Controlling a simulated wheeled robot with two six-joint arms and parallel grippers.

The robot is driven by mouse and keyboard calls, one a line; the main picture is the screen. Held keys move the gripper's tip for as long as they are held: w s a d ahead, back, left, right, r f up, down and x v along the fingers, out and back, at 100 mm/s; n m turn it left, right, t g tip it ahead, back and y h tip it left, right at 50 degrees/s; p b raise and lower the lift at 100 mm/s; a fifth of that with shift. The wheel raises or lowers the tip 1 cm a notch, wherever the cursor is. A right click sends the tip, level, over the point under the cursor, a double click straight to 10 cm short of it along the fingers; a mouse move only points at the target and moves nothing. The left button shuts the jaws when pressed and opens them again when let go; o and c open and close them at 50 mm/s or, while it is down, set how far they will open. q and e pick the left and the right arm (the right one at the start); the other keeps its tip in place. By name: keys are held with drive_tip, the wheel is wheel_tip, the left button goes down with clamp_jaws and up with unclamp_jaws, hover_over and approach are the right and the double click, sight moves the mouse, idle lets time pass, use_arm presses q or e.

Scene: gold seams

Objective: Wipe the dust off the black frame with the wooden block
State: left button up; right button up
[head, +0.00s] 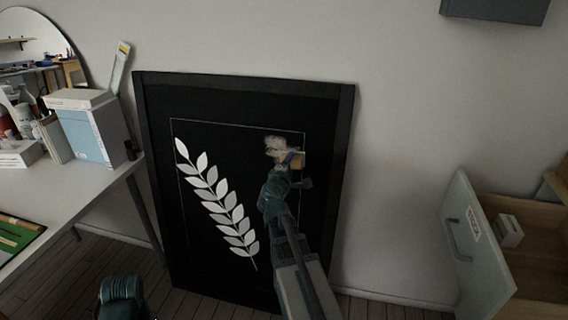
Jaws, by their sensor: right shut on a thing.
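The black frame (152,130) leans upright against the wall in the middle of the head view. Its dark panel carries a white leafy sprig and a thin rectangular outline. A pale dust patch (280,146) lies on the panel at the outline's upper right corner. My right gripper (288,170) is shut on the wooden block (297,160), a small tan piece at the lower right edge of the dust. The gripper hides most of the block, and I cannot tell if it touches the panel. Of my left arm, only a dark teal part shows at the bottom left; its jaws are not seen.
A white table (85,180) at left holds a box (92,135), bottles, a round mirror (40,50) and a green mat (14,236). At right, an open drawer (475,245) juts out, with a small white box (509,231) inside. The wall between frame and drawer is bare.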

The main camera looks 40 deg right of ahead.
sight(301, 159)
drive_tip(key=shift+s+d, duration=0.15)
drive_tip(key=shift+s+d, duration=1.15)
drive_tip(key=shift+s, duration=0.05)
drive_tip(key=shift+w+r+p, duration=0.1)
drive_tip(key=shift+r+p, duration=0.95)
drive_tip(key=shift+r, duration=0.05)
drive_tip(key=shift+w, duration=0.1)
drive_tip(key=shift+w+a+f, duration=0.1)
drive_tip(key=shift+w+a, duration=1.05)
drive_tip(key=shift+w+a, duration=0.7)
drive_tip(key=shift+w, duration=0.3)
drive_tip(key=shift+w+a, duration=0.35)
